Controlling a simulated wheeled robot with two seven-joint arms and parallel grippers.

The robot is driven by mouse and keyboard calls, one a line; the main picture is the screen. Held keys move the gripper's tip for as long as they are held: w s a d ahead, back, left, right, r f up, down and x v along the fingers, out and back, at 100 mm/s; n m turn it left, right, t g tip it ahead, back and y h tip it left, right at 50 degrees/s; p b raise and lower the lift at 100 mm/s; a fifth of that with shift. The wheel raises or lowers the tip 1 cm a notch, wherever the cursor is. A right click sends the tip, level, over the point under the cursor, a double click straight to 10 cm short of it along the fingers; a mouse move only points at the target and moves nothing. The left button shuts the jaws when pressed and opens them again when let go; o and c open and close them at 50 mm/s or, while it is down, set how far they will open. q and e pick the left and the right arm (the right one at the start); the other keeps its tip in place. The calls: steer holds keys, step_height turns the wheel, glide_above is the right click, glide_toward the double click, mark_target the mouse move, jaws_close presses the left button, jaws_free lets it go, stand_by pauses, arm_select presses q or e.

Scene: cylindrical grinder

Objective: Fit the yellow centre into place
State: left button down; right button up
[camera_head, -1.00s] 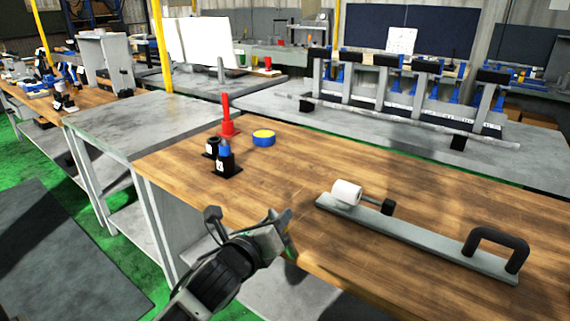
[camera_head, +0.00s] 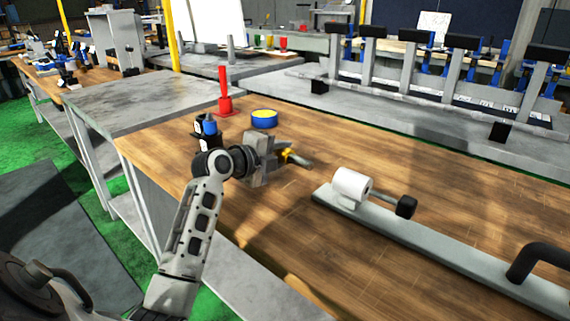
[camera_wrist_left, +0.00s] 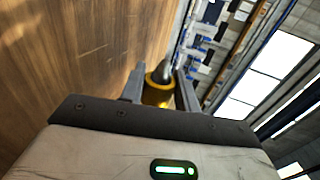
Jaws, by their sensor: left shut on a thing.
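My left gripper (camera_head: 281,154) is above the wooden bench, left of the white cylinder. It is shut on the yellow centre (camera_head: 287,152), whose grey tip points right in the head view. In the left wrist view the yellow centre (camera_wrist_left: 156,93) sits between the two fingers, grey tip pointing away from the palm. A white cylinder (camera_head: 352,184) with a short dark-knobbed rod (camera_head: 404,206) stands on the left end of a long grey bar (camera_head: 430,240). A black handle (camera_head: 540,262) rises from the bar's right part. My right gripper is out of view.
Behind my left gripper are a blue-and-yellow disc (camera_head: 264,119), a red spindle on a red base (camera_head: 224,100) and small black holders with a blue-topped piece (camera_head: 210,128). A grey rack with a long rod (camera_head: 420,103) stands farther back. Bare wood lies in front of the bar.

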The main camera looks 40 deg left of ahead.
mark_target(298, 161)
arm_select(q)
steer(key=shift+r, duration=0.2)
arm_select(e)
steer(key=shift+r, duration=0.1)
arm_select(q)
steer(key=shift+s, duration=0.1)
steer(key=shift+f, duration=0.1)
steer(key=shift+s+d, duration=0.1)
steer(key=shift+s+d+p, duration=0.1)
steer(key=shift+d+p, duration=0.35)
steer(key=shift+d, duration=0.65)
steer(key=shift+d+p, duration=0.4)
steer(key=shift+d, duration=0.7)
steer(key=shift+s+d, duration=0.1)
steer(key=shift+d, duration=0.45)
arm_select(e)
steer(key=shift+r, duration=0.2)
arm_select(q)
steer(key=shift+p, duration=0.35)
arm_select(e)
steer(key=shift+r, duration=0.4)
arm_select(q)
steer(key=shift+s+d+p, duration=0.15)
steer(key=shift+d+p, duration=0.8)
steer(key=shift+d, duration=0.9)
steer(key=shift+s+d+p, duration=0.15)
steer(key=shift+d+p, duration=0.75)
steer(key=shift+d, duration=0.95)
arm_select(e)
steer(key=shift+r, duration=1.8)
